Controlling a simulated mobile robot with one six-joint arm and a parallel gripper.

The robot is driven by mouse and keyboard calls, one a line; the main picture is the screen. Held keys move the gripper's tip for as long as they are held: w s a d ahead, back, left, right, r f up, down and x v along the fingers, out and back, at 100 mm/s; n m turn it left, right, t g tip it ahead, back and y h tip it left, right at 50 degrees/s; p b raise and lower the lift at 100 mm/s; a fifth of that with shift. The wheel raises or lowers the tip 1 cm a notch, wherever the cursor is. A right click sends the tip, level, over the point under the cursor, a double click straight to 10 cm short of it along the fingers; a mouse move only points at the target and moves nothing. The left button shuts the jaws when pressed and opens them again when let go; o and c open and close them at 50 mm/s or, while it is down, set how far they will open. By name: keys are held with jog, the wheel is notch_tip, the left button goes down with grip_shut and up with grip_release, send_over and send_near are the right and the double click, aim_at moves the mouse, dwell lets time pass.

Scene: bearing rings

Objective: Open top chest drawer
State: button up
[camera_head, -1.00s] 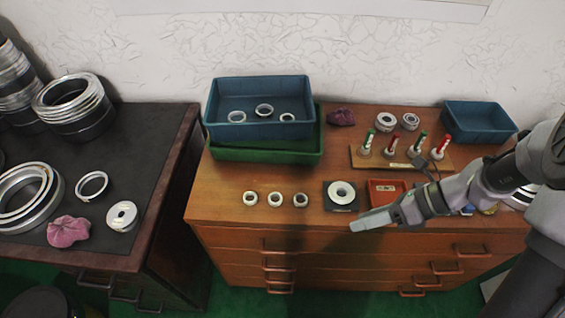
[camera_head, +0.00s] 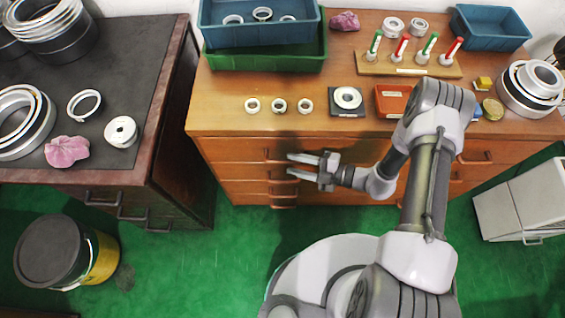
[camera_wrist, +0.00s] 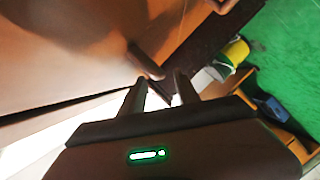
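The brown wooden chest (camera_head: 215,118) stands against the wall. Its top drawer (camera_head: 228,149) looks shut, flush with the front, and has a dark bar handle (camera_head: 274,155) at left. My gripper (camera_head: 291,164) is in front of the chest with its fingers pointing left, close to this handle; I cannot tell whether it touches. In the wrist view my gripper (camera_wrist: 158,82) shows two dark fingers apart with nothing between them. A dark handle (camera_wrist: 146,60) lies just ahead of the fingertips on the brown drawer front.
More drawer handles (camera_head: 281,189) are stacked below. Rings, trays (camera_head: 262,60) and a bottle rack (camera_head: 408,65) are on the chest top. A dark-topped table (camera_head: 120,70) stands at left, a yellow-black bucket (camera_head: 103,258) before it. A grey cabinet (camera_head: 520,200) is at right.

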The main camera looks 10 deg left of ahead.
aim_at(289, 163)
jog(key=shift+b+x, duration=0.5)
jog(key=shift+x, duration=1.8)
grip_shut()
